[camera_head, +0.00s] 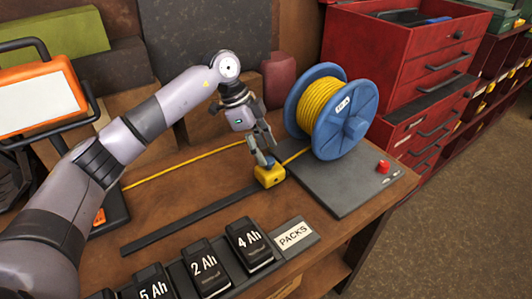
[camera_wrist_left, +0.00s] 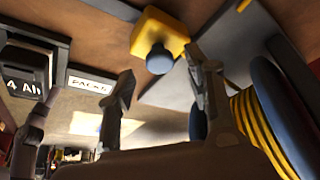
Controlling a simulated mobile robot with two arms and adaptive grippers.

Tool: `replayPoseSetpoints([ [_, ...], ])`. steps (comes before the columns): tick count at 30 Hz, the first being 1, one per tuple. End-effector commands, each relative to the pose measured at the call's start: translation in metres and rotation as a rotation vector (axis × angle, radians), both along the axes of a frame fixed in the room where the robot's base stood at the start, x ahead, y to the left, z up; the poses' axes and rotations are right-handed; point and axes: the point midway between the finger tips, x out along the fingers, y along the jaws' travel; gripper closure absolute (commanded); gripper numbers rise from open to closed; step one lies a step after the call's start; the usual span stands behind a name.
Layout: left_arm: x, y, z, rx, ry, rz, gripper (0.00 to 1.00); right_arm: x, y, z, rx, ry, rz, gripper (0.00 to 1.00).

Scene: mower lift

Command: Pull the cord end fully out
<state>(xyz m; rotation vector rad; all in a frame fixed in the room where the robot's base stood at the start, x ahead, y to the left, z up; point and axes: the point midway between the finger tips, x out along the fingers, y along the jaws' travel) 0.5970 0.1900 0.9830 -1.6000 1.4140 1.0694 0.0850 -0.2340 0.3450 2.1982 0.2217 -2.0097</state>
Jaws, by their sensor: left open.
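A yellow cord wound on a blue reel (camera_head: 331,111) stands at the back right of the bench. A short stretch of cord (camera_head: 294,157) runs from the reel toward a small yellow block (camera_head: 269,176). Another straight stretch (camera_head: 180,166) lies across the bench to the left; my gripper hides whether the two join. My left gripper (camera_head: 265,155) points down just above and behind the block. In the left wrist view, its two fingers (camera_wrist_left: 160,82) stand apart with nothing held, and the yellow block (camera_wrist_left: 158,32) with a grey-blue knob is beyond them. My right gripper is out of view.
Several battery packs (camera_head: 205,267) sit along the front edge beside a PACKS label (camera_head: 293,235). A dark strip (camera_head: 190,220) lies before the block. A grey plate with a red button (camera_head: 383,166) is under the reel. A red tool cabinet (camera_head: 405,55) stands behind.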

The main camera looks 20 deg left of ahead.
Motion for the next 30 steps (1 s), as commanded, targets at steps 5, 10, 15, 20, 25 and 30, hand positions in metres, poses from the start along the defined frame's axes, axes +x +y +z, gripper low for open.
replayPoseSetpoints([
  [5, 0.001, -0.008, -0.018, 0.000, 0.002, -0.001, 0.53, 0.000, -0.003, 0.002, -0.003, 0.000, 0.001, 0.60],
  [10, 0.001, -0.010, -0.023, 0.000, 0.000, 0.000, 0.53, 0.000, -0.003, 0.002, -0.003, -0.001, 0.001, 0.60],
  [15, 0.001, -0.010, -0.023, 0.000, 0.000, 0.000, 0.53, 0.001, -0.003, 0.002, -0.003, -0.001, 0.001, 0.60],
  [20, 0.001, -0.010, -0.023, 0.000, 0.000, 0.000, 0.61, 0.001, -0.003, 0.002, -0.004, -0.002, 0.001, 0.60],
  [25, 0.001, -0.009, -0.023, 0.000, 0.000, 0.000, 0.73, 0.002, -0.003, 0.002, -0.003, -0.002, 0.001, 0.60],
  [30, 0.001, -0.009, -0.023, 0.000, 0.000, 0.000, 0.84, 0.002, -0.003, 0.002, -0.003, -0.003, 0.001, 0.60],
])
